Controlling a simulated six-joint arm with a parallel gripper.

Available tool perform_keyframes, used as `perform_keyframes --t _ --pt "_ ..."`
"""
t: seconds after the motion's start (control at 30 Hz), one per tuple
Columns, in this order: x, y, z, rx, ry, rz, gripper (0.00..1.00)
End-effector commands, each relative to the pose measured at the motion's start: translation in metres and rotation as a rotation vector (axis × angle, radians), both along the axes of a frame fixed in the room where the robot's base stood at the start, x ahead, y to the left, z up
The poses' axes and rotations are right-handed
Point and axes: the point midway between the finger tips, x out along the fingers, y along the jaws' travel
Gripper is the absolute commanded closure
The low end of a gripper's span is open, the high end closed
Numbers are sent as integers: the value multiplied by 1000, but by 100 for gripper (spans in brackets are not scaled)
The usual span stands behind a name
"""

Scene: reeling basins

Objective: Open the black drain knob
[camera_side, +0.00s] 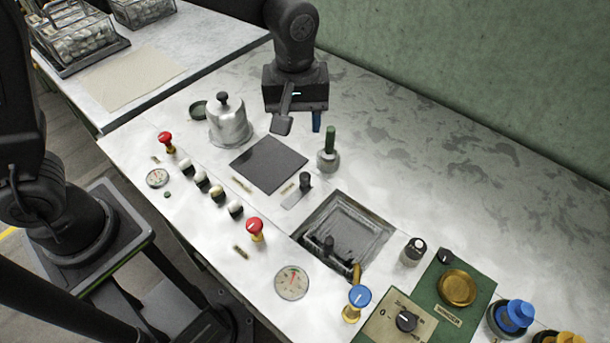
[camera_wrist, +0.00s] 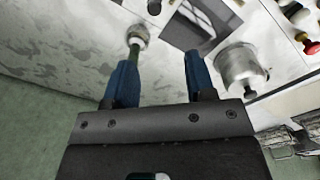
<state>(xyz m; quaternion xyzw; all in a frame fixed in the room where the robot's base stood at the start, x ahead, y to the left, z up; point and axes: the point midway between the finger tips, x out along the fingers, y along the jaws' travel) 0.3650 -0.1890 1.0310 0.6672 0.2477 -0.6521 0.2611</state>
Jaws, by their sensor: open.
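Several black knobs show in the side view, and I cannot tell for sure which is the drain knob. One black knob with a white mark (camera_side: 415,246) stands on a pale base at the right of the square sunken basin (camera_side: 372,215). A black upright knob (camera_side: 305,182) stands on a small plate behind the basin. Another dark knob (camera_side: 328,244) rises at the basin's front left. My gripper (camera_side: 300,123) is open and empty above the worktop, behind the basin and apart from all of these. Its blue fingers also show in the wrist view (camera_wrist: 160,74).
A green-handled lever (camera_side: 330,145) and a lidded metal pot (camera_side: 230,122) stand close to my gripper on either side. A dark square plate (camera_side: 268,164) lies between them. Red knobs (camera_side: 255,228) and gauges line the front. The back right worktop is bare.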

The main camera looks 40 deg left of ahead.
Motion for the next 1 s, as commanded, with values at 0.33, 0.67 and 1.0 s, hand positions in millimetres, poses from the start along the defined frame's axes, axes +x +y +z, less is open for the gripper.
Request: perform_keyframes --t 0.33,0.67,1.0 --pt "5 -12 -34 11 31 51 50" --pt "4 -11 -100 12 32 49 50" --pt "5 -11 -148 10 30 49 50"
